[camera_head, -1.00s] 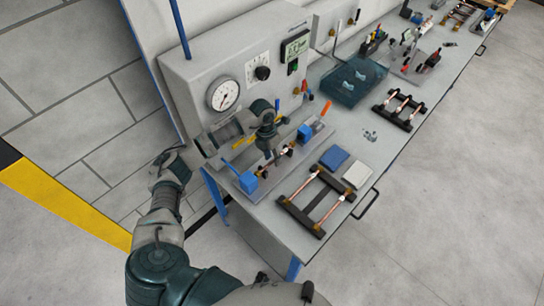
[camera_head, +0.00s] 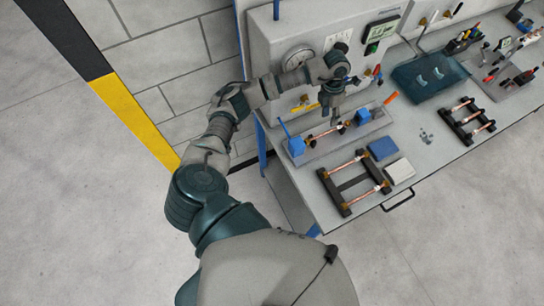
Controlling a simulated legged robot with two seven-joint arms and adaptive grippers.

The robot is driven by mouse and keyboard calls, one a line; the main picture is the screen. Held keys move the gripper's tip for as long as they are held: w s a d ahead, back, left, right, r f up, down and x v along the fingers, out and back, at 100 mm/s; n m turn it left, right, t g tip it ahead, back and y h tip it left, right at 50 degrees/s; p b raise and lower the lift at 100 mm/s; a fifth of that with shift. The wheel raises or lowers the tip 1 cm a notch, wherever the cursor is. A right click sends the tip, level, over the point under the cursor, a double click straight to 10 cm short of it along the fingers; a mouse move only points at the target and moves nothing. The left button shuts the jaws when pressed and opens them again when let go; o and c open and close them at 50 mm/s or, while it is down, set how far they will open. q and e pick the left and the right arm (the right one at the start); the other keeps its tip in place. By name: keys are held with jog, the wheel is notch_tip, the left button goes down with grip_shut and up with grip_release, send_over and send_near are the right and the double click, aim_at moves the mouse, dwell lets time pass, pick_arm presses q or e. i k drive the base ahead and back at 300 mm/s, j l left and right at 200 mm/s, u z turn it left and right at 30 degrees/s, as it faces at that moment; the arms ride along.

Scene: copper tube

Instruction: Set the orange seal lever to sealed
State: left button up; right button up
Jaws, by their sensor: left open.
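The orange lever (camera_head: 391,98) sits at the right end of the grey test fixture (camera_head: 350,139) on the bench and slants up to the right. A copper tube (camera_head: 319,135) lies in the fixture between a left blue block (camera_head: 297,147) and a right blue block (camera_head: 362,116). My left gripper (camera_head: 335,121) points down over the middle of the fixture, left of the orange lever and apart from it. It is open, and I see nothing held in it. My left arm hides part of the gauge panel. My right gripper is out of view.
Behind the fixture stands a grey panel with a gauge (camera_head: 297,57), a green display (camera_head: 382,31) and small levers. In front lie a black rack (camera_head: 347,207) with copper tubes, a blue pad (camera_head: 382,148) and a white pad (camera_head: 399,170). A teal tray (camera_head: 430,78) is farther right.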

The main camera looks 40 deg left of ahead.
aim_at(392, 97)
jog(key=k, duration=0.95)
